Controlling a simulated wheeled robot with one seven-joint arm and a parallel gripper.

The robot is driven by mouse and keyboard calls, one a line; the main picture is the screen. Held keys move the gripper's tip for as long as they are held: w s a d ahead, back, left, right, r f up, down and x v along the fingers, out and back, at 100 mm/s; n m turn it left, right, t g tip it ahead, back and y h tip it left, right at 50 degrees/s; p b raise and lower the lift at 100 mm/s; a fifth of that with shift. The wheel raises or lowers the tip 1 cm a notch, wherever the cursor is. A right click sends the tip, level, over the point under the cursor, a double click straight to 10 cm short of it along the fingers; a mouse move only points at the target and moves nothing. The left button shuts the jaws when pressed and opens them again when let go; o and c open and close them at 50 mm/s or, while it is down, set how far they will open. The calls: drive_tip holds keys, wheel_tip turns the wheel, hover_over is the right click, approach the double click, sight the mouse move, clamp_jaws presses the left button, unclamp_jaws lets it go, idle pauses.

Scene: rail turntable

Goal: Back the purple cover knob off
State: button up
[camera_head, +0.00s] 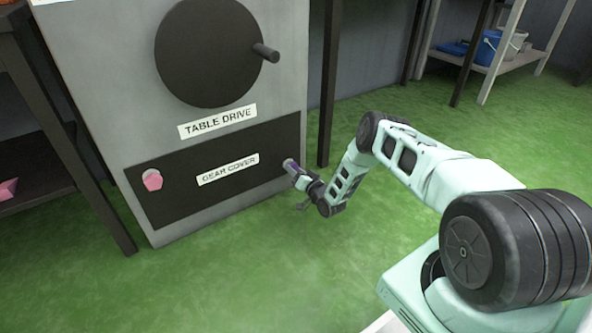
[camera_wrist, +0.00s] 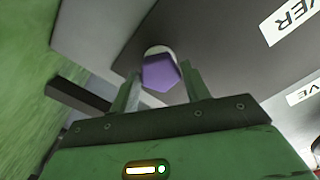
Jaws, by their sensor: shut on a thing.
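The purple cover knob (camera_wrist: 162,72) is at the right end of the black gear cover (camera_head: 215,200) in the head view. In the wrist view it is a purple faceted knob with a pale round part behind it. My gripper (camera_wrist: 162,85) has one finger on each side of the knob and is shut on it. In the head view my gripper (camera_head: 297,172) reaches the cover's right end, and the knob is mostly hidden there. A pink knob (camera_head: 152,180) sits at the cover's left end, next to the "GEAR COVER" label (camera_head: 228,169).
Above the cover is a dark round wheel (camera_head: 208,52) with a handle, over a "TABLE DRIVE" label (camera_head: 217,121). A dark post (camera_head: 328,90) stands just right of the grey cabinet. A shelf with a blue bucket (camera_head: 488,48) is at the back right. Green floor is open in front.

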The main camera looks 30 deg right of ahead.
drive_tip(key=n+p, duration=0.1)
drive_tip(key=n, duration=0.4)
drive_tip(key=shift+s+d, duration=0.1)
idle(0.4)
drive_tip(key=o, duration=1)
drive_tip(key=s+p, duration=0.8)
drive_tip(key=s, duration=0.9)
drive_tip(key=shift+s+d, duration=0.2)
drive_tip(key=shift+d, duration=0.05)
